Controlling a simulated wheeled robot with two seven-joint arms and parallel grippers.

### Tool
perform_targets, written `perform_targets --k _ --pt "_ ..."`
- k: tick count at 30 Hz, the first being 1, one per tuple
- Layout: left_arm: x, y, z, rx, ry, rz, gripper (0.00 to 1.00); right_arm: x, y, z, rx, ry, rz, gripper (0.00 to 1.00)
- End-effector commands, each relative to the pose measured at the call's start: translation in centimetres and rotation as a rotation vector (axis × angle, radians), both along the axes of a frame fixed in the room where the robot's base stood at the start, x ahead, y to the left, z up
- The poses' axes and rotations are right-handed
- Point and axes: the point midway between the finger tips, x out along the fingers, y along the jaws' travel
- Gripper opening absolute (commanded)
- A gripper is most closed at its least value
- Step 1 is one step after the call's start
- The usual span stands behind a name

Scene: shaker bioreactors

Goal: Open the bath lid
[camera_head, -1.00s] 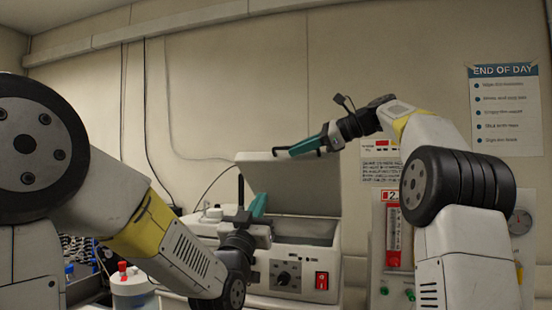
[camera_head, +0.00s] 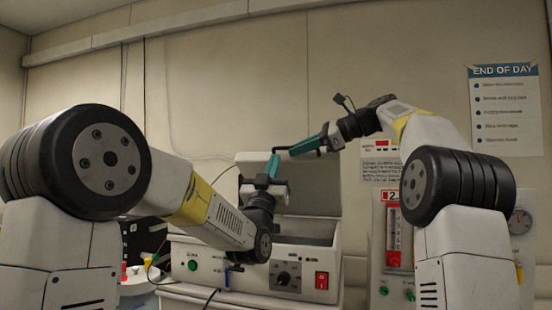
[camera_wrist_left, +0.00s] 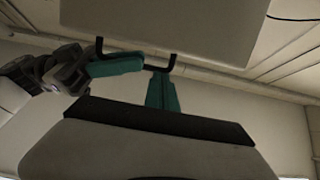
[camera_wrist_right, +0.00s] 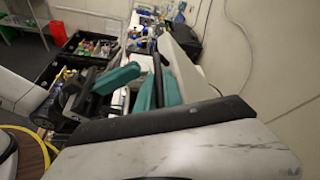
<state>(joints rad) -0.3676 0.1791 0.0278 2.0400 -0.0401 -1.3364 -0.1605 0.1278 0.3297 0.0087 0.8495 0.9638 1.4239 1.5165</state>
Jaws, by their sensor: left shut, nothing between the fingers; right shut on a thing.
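The bath lid (camera_head: 316,182) stands raised and tilted back above the white bath (camera_head: 306,256), whose opening shows below it. My right gripper (camera_head: 302,147) is shut on the lid's dark handle (camera_wrist_left: 138,44); in the right wrist view its teal fingers (camera_wrist_right: 160,88) are at the handle beside the lid (camera_wrist_right: 182,66). My left gripper (camera_head: 273,166) is shut and empty, pointing up in front of the lid near the other end of the handle. In the left wrist view its fingers (camera_wrist_left: 162,92) are close to the handle; I cannot tell whether they touch it.
A panel with a red flow tube (camera_head: 393,236) and a gauge (camera_head: 520,221) stands right of the bath. A vessel with a red cap (camera_head: 136,277) is at the lower left. The wall is close behind the lid. Crates of bottles (camera_wrist_right: 90,46) show in the right wrist view.

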Motion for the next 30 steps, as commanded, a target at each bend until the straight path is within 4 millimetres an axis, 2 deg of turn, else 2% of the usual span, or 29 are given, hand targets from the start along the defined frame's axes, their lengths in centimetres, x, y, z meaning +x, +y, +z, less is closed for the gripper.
perform_targets --k 6,19,26,30 --pt "1.6 -0.5 1.5 0.000 0.000 0.000 0.00 0.1 -0.1 -0.1 -0.002 0.001 -0.003 0.00" --pt "1.9 -0.6 1.9 0.000 0.001 0.000 0.00 0.1 -0.1 -0.1 -0.002 0.001 -0.003 0.00" --pt "3.3 -1.0 3.9 -0.002 -0.001 0.001 0.00 0.0 0.0 -0.3 -0.004 0.008 0.003 0.00" --pt "3.4 -1.0 4.1 -0.001 0.000 0.001 0.00 0.0 0.0 -0.5 -0.005 0.013 0.004 0.00"
